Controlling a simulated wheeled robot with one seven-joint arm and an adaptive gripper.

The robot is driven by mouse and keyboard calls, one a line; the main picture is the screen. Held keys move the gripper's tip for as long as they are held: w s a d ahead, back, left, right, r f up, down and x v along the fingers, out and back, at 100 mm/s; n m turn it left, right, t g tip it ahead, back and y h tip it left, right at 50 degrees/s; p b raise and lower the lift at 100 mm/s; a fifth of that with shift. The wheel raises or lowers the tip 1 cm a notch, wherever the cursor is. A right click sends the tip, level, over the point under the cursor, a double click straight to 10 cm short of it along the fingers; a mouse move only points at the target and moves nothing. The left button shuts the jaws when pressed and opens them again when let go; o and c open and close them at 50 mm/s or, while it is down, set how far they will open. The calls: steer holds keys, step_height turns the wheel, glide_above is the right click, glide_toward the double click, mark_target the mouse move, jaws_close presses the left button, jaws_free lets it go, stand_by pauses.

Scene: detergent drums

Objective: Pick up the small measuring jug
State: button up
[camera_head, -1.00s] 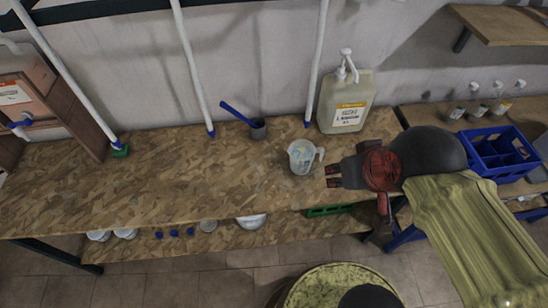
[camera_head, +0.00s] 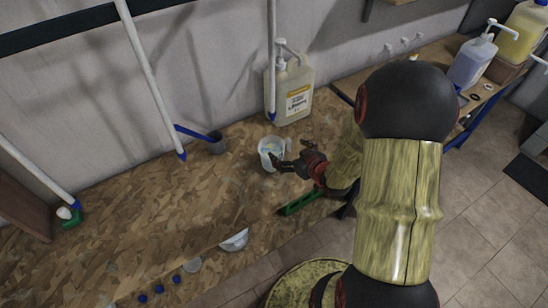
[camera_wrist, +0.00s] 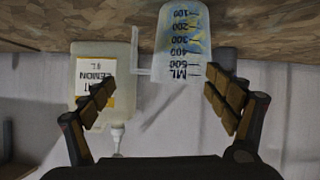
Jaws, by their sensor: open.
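The small measuring jug (camera_head: 267,148) is clear with a bluish tint and stands upright on the wood-chip bench top (camera_head: 150,195). In the wrist view the jug (camera_wrist: 184,42) appears upside down, with dark marks reading 100 to 500 ML and its handle to the left. My gripper (camera_head: 289,154) is open and empty, close on the right of the jug in the head view. In the wrist view the fingers (camera_wrist: 160,82) are spread, with the jug ahead of the gap, closer to the right finger. I cannot tell whether a finger touches it.
A large pump canister (camera_head: 290,90) stands behind the jug; it shows behind it in the wrist view too. White poles (camera_head: 271,60) rise near the wall.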

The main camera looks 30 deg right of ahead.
mark_target(271, 147)
steer(key=shift+o, duration=1.2)
steer(key=f, duration=0.2)
steer(key=s+a+f+t+y, duration=0.1)
steer(key=b+x, duration=0.3)
steer(key=x, duration=0.4)
steer(key=shift+w, duration=0.3)
steer(key=shift+r, duration=0.1)
steer(key=c, duration=0.3)
steer(key=c, duration=1.1)
steer(key=shift+r, duration=0.15)
